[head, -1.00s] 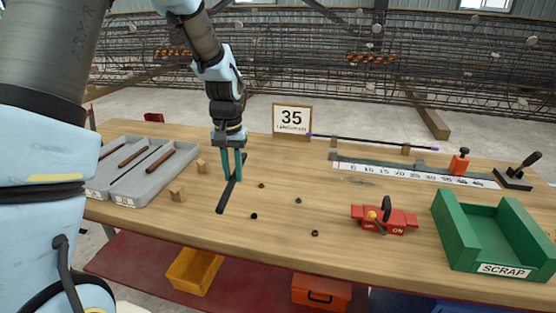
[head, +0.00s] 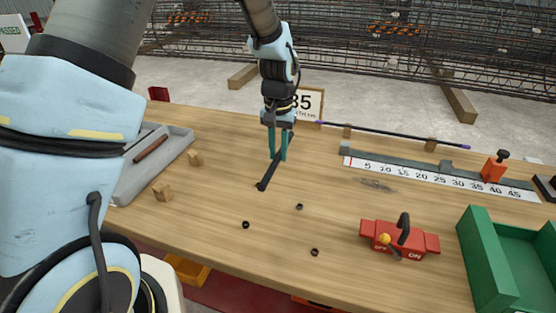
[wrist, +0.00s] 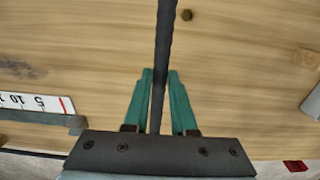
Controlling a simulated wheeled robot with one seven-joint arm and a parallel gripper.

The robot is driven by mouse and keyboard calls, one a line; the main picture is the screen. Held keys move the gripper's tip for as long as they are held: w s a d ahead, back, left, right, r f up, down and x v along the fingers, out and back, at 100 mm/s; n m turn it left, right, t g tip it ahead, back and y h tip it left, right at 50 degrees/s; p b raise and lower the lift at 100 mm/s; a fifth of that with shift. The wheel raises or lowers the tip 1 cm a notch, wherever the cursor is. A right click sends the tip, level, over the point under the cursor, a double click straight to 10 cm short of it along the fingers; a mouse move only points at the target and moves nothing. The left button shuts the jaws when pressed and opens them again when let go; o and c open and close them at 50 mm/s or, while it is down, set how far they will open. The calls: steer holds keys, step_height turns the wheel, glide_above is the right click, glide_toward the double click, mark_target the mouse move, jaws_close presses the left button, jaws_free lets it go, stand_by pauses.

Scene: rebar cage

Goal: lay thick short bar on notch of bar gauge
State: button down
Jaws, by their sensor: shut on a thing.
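My gripper (head: 278,157) is shut on a dark thick short bar (head: 265,182), held above the table left of the gauge. The bar slants down toward the table's front edge in the head view. In the wrist view the bar (wrist: 165,35) runs upward from between the teal fingers (wrist: 160,85). The bar gauge (head: 420,180) lies at the back right, with a white scale numbered in fives and a grey strip behind it. Its left end (wrist: 35,104) shows at the left of the wrist view. I cannot make out the notch clearly.
A thin bar with purple ends (head: 390,133) lies behind the gauge. A red switch box (head: 400,238) and green scrap tray (head: 480,255) are at the right. A grey tray (head: 130,180) and wooden blocks (head: 163,190) are at the left. Small dark rings lie in front.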

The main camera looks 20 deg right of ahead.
mark_target(278, 155)
steer(key=shift+f+p, duration=0.4)
steer(key=shift+f, duration=1.45)
steer(key=shift+f, duration=0.1)
steer(key=c, duration=0.7)
jaws_free()
steer(key=shift+c, duration=0.2)
step_height(278, 155, up, 12)
steer(key=b, duration=0.2)
steer(key=shift+b, duration=0.4)
